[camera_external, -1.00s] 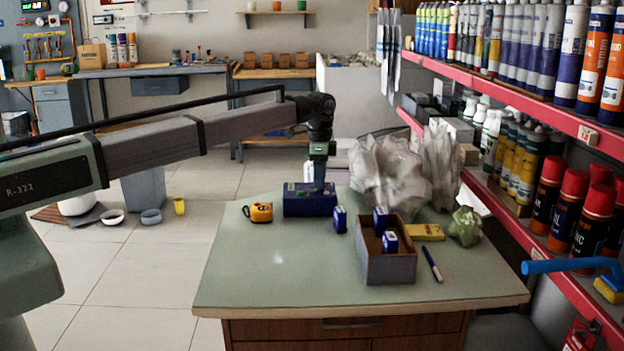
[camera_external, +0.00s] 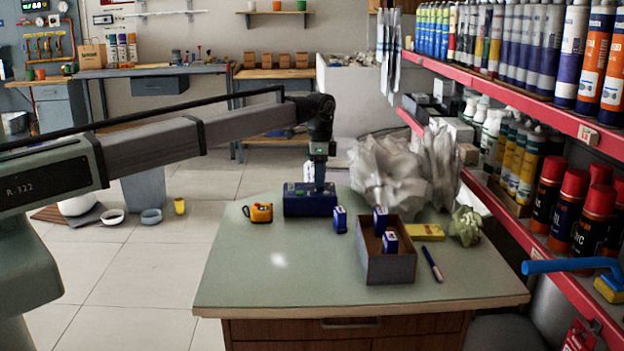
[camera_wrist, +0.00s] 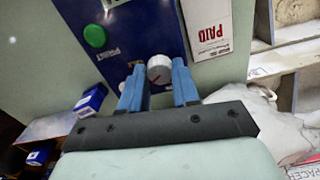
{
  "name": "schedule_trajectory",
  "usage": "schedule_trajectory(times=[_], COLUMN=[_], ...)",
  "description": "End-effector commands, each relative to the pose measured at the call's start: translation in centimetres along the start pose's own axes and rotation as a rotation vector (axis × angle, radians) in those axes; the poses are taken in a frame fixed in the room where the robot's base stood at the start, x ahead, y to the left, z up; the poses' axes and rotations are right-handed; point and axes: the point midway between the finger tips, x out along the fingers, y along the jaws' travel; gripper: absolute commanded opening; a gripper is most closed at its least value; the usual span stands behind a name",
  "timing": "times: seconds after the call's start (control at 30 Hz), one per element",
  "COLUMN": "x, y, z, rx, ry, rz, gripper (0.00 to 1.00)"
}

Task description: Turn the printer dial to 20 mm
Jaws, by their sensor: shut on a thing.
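The blue label printer (camera_external: 309,201) stands near the back of the green worktable; in the wrist view its blue face (camera_wrist: 135,38) carries a green button marked PRINT (camera_wrist: 95,35). The white round dial (camera_wrist: 159,69) has a red pointer line on it. My gripper (camera_wrist: 158,82) has its two blue fingers on either side of the dial and is shut on it. In the external view my gripper (camera_external: 319,180) points down over the printer. The scale marks around the dial are mostly hidden by the fingers, so the setting cannot be read.
A paper slip marked PAID (camera_wrist: 209,25) lies beside the printer. On the table are an orange tape measure (camera_external: 260,212), an open box (camera_external: 390,268) with small blue boxes, a pen (camera_external: 432,263) and crumpled bags (camera_external: 388,172). The table's front left is clear.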

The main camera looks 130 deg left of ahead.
Motion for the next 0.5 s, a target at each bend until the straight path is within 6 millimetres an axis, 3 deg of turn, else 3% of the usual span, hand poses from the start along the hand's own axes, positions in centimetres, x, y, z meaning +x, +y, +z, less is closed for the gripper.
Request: schedule_trajectory(times=[0.27,0.5], x=[-0.01,-0.01], y=[0.00,0.00], z=[-0.01,-0.01], rx=[-0.083,-0.266], ry=[0.000,0.000], rz=[0.000,0.000], gripper=[0.00,0.00])
